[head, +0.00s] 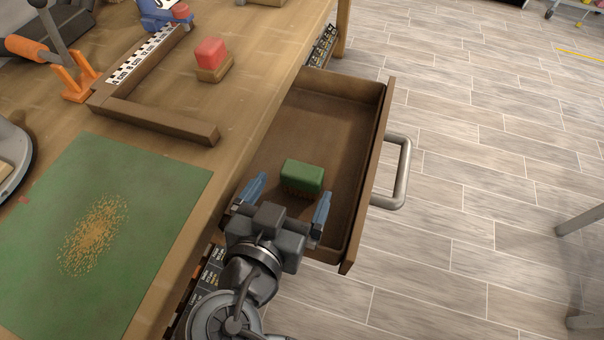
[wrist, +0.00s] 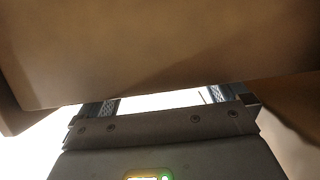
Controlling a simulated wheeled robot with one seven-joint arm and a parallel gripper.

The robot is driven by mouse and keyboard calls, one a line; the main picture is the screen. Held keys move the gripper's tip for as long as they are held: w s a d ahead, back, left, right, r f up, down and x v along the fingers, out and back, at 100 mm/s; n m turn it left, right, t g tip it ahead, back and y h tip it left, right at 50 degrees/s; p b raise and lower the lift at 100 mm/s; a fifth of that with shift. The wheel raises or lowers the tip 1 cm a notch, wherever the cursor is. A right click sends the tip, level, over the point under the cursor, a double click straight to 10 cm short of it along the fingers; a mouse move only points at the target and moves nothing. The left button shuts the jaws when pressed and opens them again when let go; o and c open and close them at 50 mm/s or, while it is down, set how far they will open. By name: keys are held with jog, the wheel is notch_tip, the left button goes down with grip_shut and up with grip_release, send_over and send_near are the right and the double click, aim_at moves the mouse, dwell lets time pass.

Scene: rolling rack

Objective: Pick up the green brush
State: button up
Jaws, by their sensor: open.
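The green brush (head: 302,174) is a small block with a green top and a brown lower part. It sits on the floor of the open wooden drawer (head: 338,110), in the near half, in the head view. My gripper (head: 292,190) is open, with its two blue fingers spread apart and pointing up the picture. The brush appears just beyond and between the fingertips; I cannot tell the height gap. In the wrist view, my gripper's fingers (wrist: 160,98) show partly below a large blurred brown surface (wrist: 150,45). The brush is not seen there.
The drawer has raised walls and a metal handle (head: 398,172) on its right. The workbench (head: 160,155) to the left holds a green mat (head: 150,190) with sawdust-like crumbs, a wooden frame (head: 165,122) and a red-topped block (head: 211,52).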

aim_at(298, 179)
jog(key=shift+p+x, duration=0.3)
jog(key=shift+x, duration=2.1)
jog(key=shift+c, duration=0.4)
jog(key=c, duration=1)
jog(key=shift+r, duration=0.1)
